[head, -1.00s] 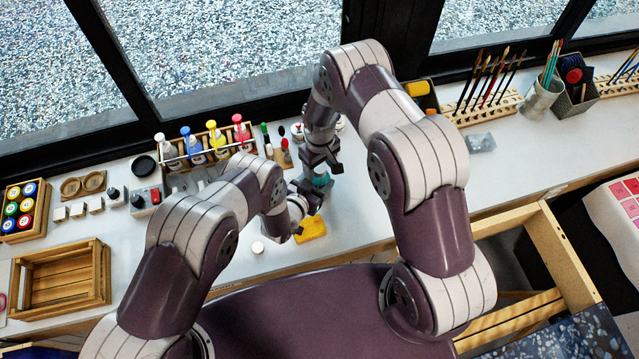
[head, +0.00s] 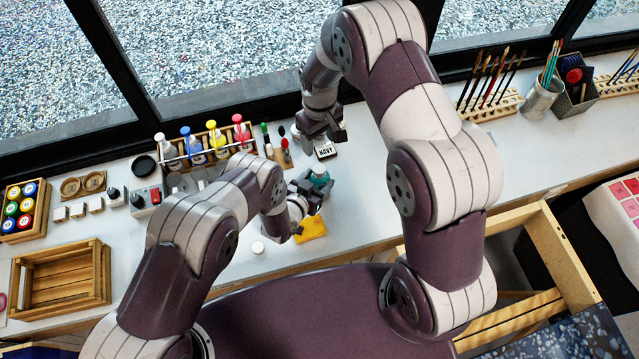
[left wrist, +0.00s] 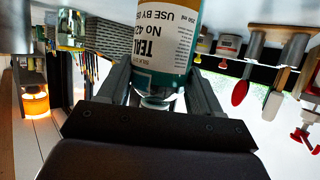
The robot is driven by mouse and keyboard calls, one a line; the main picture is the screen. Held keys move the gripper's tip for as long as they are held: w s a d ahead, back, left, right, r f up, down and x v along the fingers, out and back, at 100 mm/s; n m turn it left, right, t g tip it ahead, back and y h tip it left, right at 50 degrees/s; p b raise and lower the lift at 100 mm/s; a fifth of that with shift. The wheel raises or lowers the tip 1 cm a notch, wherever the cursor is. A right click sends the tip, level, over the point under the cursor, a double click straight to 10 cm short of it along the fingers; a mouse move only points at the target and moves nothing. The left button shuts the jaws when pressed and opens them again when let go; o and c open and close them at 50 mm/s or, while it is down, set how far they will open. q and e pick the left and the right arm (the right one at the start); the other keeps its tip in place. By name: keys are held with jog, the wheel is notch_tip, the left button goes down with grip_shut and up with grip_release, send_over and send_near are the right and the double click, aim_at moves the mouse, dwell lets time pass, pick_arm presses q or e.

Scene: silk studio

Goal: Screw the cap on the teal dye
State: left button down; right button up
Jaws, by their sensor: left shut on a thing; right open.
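The teal dye bottle (head: 320,180) stands near the middle of the bench. My left gripper (head: 311,188) is shut around it. In the left wrist view the bottle (left wrist: 158,45) appears upside down between the two fingers, its label reading TEAL, with a pale, clear neck at the lower end. Whether anything sits on the neck is hard to tell. A small white round piece (head: 258,247), possibly a cap, lies on the bench left of my left gripper. My right gripper (head: 333,138) is open, apart from the bottle, above and behind it.
A rack of dye bottles (head: 205,152) stands at the back left, an empty wooden crate (head: 58,282) at the left. The bench right of the bottle is mostly clear.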

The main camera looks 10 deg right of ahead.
pick_arm(q)
jog(key=shift+c, duration=0.6)
grip_release()
jog(key=b+v, duration=0.3)
jog(key=v, duration=0.9)
jog(key=shift+s+a, duration=0.2)
jog(key=shift+s, duration=0.05)
jog(key=shift+r, duration=0.1)
